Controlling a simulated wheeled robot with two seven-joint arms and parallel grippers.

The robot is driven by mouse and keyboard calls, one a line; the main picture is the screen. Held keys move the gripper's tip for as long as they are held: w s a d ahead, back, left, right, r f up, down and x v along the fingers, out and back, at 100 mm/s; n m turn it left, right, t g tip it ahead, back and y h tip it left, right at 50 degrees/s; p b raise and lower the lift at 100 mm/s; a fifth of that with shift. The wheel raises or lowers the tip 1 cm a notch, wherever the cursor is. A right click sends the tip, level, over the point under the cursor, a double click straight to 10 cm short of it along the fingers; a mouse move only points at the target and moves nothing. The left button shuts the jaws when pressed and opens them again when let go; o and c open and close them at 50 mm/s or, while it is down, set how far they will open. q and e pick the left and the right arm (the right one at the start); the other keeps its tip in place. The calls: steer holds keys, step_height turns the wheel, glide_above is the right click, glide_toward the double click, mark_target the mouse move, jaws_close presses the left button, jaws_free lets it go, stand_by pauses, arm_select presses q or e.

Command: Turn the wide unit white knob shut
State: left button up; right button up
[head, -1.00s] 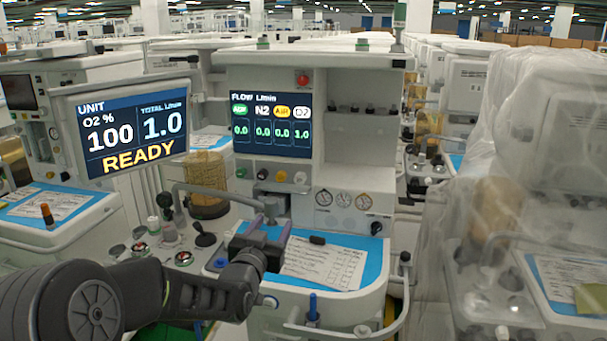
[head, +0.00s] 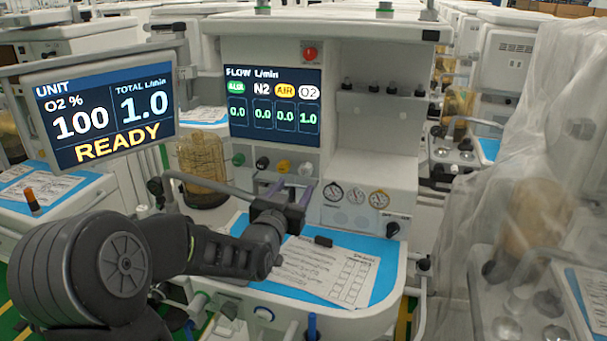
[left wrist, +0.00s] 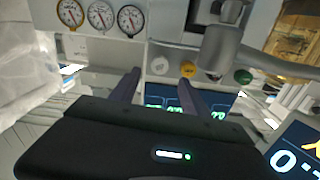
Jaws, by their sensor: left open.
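The white knob (head: 306,169) is at the right end of the row of knobs under the flow screen on the wide unit (head: 370,150). In the left wrist view, the white knob (left wrist: 160,66) shows between the two fingertips, slightly beyond them. My left gripper (head: 288,187) is open and empty, its two purple fingers pointing at the panel just below the knob row. It also shows in the left wrist view (left wrist: 161,77). I cannot tell whether a finger touches the knob. The flow screen (head: 272,107) reads 1.0 under O2 and 0.0 elsewhere. My right gripper is not in view.
Yellow (head: 283,166), black (head: 262,163) and green (head: 238,160) knobs sit left of the white one. A bent grey pipe (head: 205,184) runs beside my gripper. The blue work surface (head: 385,262) holds a paper sheet. A plastic-draped cart (head: 535,200) stands right.

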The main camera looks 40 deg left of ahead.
mark_target(304, 173)
arm_select(q)
steer(key=p+x, duration=0.1)
steer(key=x, duration=0.5)
steer(key=shift+w+a+p, duration=0.15)
steer(key=shift+w+p, duration=0.1)
steer(key=shift+p, duration=0.1)
steer(key=shift+w+a, duration=0.2)
steer(key=shift+w, duration=0.35)
jaws_close()
